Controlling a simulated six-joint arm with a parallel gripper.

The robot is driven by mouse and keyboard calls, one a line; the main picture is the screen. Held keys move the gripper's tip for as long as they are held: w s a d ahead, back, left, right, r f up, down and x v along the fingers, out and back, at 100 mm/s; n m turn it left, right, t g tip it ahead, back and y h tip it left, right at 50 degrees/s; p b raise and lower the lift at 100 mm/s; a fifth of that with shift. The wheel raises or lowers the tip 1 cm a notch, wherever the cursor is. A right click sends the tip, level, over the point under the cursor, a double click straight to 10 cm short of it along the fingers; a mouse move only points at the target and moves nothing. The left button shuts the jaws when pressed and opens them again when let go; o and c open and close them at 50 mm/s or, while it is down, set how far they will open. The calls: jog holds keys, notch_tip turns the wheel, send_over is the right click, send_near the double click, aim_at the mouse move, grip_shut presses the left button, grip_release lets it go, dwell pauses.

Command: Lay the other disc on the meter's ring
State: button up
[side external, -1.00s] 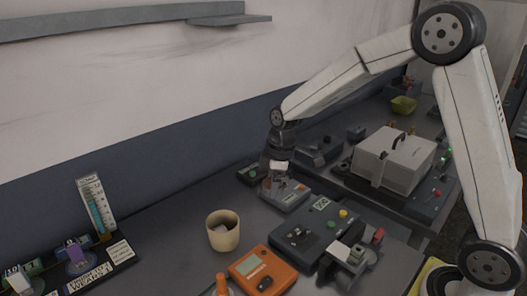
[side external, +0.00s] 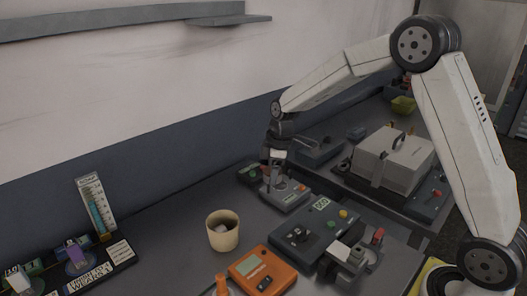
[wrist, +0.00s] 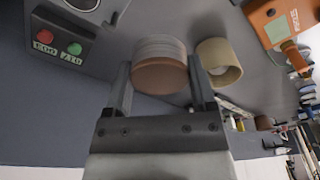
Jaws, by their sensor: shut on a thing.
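In the wrist view, my gripper (wrist: 160,82) is shut on a round disc (wrist: 160,78) with a brown face and a grey side, one finger at each edge. In the side view my gripper (side external: 270,182) points down over a small grey device (side external: 290,198) with red details on top; the disc is too small to make out there. An orange meter-like box (side external: 262,282) with a pale green screen stands nearer the camera; it also shows in the wrist view (wrist: 262,28). I cannot tell which device bears the ring. A pale round part (wrist: 84,4) is cut off at the wrist view's top.
A beige cup (side external: 222,240) with something pale inside stands left of the devices. A dark box with coloured buttons (side external: 290,238) and a grey clamp-like unit (side external: 352,258) are at right. A lidded box (side external: 395,160) stands behind.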

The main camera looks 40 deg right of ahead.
send_over(279, 186)
jog(key=shift+d+f+m, duration=0.2)
jog(key=shift+f+m, duration=0.1)
jog(key=shift+f, duration=0.45)
jog(key=shift+f, duration=0.1)
jog(key=shift+f, duration=3.3)
jog(key=shift+f, duration=0.55)
jog(key=o, duration=1.3)
jog(key=shift+s, duration=0.1)
notch_tip(279, 186, up, 8)
jog(key=shift+s+d+f, duration=0.15)
jog(key=shift+s+d, duration=0.25)
